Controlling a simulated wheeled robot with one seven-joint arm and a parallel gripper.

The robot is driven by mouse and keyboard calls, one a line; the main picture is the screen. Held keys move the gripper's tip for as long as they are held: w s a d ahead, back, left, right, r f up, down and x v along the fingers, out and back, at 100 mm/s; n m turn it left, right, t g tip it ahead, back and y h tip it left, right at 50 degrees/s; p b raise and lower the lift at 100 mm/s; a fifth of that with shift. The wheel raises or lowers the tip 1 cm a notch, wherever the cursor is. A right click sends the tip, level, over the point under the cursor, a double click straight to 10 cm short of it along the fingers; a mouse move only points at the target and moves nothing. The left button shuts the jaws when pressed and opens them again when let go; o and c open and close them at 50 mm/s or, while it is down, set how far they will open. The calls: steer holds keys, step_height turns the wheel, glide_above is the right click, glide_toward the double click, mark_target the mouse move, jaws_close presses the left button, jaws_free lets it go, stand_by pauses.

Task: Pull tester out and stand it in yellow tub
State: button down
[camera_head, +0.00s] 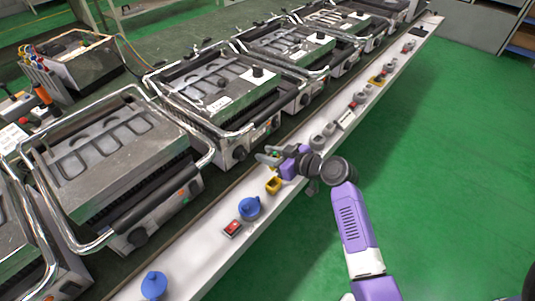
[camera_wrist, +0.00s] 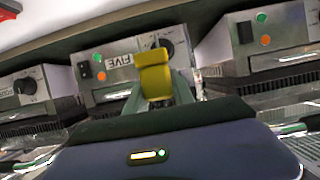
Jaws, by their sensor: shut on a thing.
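My gripper (camera_head: 268,156) reaches in from the right over the white ledge, level with the grill fronts. In the wrist view, my gripper (camera_wrist: 158,98) is shut on a small yellow block-like thing (camera_wrist: 154,78) with a darker top band, which I take for the tester. It stands up between the grey-green fingers, and its lower part is hidden. In the head view the held thing is too small to make out. A small yellow tub (camera_head: 273,186) stands on the ledge just below my gripper in the picture.
A blue round-topped thing (camera_head: 249,208) and a red switch box (camera_head: 232,229) stand on the ledge (camera_head: 205,262) nearer the camera. Several grey round things and another yellow thing (camera_head: 377,80) stand farther along. Contact grills (camera_head: 215,90) line the left. Green floor is clear at right.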

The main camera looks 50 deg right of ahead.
steer(key=shift+f+b, duration=2.4)
steer(key=shift+f, duration=0.3)
steer(key=shift+f+b, duration=2.35)
steer(key=shift+b, duration=0.25)
steer(key=c, duration=1)
jaws_free()
steer(key=shift+p+v, duration=0.4)
steer(key=shift+v, duration=3.55)
